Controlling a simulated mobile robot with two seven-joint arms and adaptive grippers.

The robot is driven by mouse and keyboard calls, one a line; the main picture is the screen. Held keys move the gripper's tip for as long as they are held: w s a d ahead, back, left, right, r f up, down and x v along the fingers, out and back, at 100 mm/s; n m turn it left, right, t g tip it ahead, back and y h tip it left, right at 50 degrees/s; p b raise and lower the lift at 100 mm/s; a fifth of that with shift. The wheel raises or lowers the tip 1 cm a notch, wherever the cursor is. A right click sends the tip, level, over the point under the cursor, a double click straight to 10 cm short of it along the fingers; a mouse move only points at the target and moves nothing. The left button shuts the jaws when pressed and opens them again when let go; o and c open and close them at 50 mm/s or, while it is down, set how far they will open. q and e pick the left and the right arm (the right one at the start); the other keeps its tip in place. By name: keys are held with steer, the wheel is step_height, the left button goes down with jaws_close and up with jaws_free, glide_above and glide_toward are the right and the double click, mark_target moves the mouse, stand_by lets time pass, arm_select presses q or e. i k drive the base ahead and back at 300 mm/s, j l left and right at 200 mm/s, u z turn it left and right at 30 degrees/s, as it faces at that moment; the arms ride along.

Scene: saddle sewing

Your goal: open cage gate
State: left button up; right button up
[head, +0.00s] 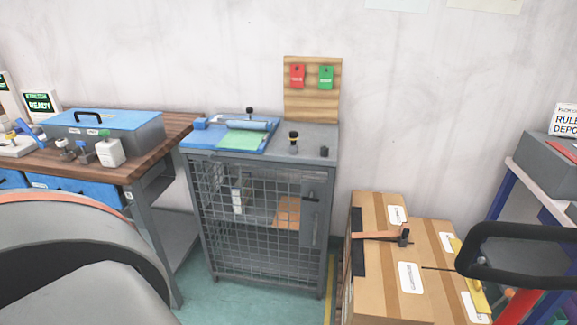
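The cage (325,235) is a grey metal cabinet standing against the wall in the middle of the head view. Its front is a wire mesh gate (250,255), which looks closed. A grey upright plate with a dark handle or latch (311,198) is at the gate's right side. Through the mesh I see a white item (237,197) and an orange-brown piece (287,212) inside. Neither of my grippers can be made out in this view.
A workbench (160,150) with a blue-lidded box (110,122) stands left of the cage. Cardboard boxes (385,285) with a hammer (385,237) on top stand right. A large grey curved shape (70,255) fills the lower left. Green floor (245,300) shows before the cage.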

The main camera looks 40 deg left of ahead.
mark_target(315, 216)
steer(key=i+j+u, duration=0.1)
steer(key=u, duration=1.45)
steer(key=l+z, duration=0.5)
steer(key=i+l+z, duration=0.1)
steer(key=l+z, duration=0.15)
steer(key=z, duration=0.25)
